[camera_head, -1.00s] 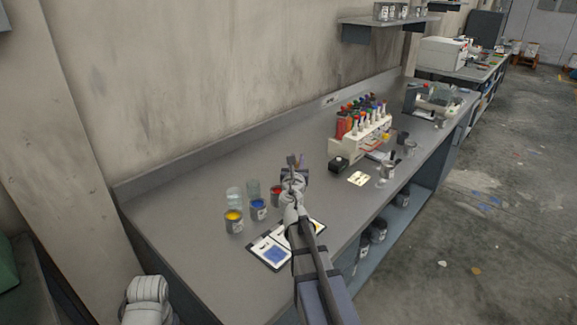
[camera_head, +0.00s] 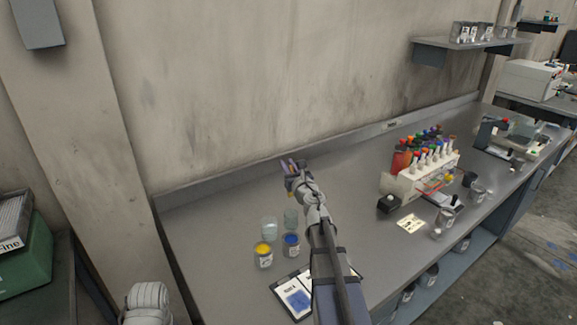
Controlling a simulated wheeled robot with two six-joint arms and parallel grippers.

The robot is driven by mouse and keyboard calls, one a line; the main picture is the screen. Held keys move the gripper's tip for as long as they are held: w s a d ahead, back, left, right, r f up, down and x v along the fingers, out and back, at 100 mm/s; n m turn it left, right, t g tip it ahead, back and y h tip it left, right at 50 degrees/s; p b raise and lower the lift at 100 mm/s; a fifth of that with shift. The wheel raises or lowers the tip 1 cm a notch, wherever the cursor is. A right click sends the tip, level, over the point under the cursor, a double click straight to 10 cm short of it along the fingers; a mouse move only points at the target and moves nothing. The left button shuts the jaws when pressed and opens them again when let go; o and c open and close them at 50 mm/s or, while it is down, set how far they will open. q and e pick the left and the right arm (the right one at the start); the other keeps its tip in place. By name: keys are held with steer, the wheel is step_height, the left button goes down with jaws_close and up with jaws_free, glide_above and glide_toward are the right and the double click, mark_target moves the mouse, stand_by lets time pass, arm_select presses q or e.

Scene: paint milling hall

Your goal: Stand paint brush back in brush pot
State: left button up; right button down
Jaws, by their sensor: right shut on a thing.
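My right gripper (camera_head: 293,171) is over the back part of the grey bench, beyond the paint cans and clear jars. It is shut on a slim thing, taken to be the paint brush (camera_head: 291,192); only a small yellowish bit shows below the jaws. The rest is hidden by the gripper or too small to make out. I cannot pick out the brush pot for certain. Two clear jars stand in front of the gripper, one left (camera_head: 268,229) and one right (camera_head: 290,218). My left gripper is out of view; only part of my left arm shows at the bottom left.
A yellow paint can (camera_head: 263,255) and a blue one (camera_head: 291,245) stand near the jars. A clipboard (camera_head: 296,297) lies in front, partly under my right arm. A bottle rack (camera_head: 410,181) and black box (camera_head: 388,204) stand right. The back left bench top (camera_head: 205,215) is clear.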

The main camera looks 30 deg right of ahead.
step_height(320, 180, down, 11)
steer(key=b, duration=1.1)
steer(key=shift+f, duration=0.15)
steer(key=shift+d, duration=0.1)
steer(key=c, duration=0.7)
jaws_free()
steer(key=shift+s, duration=0.1)
steer(key=shift+s+a, duration=0.25)
steer(key=shift+s, duration=1)
steer(key=shift+s+a, duration=0.25)
steer(key=shift+s, duration=1.05)
steer(key=shift+s+a, duration=0.25)
steer(key=shift+s, duration=1)
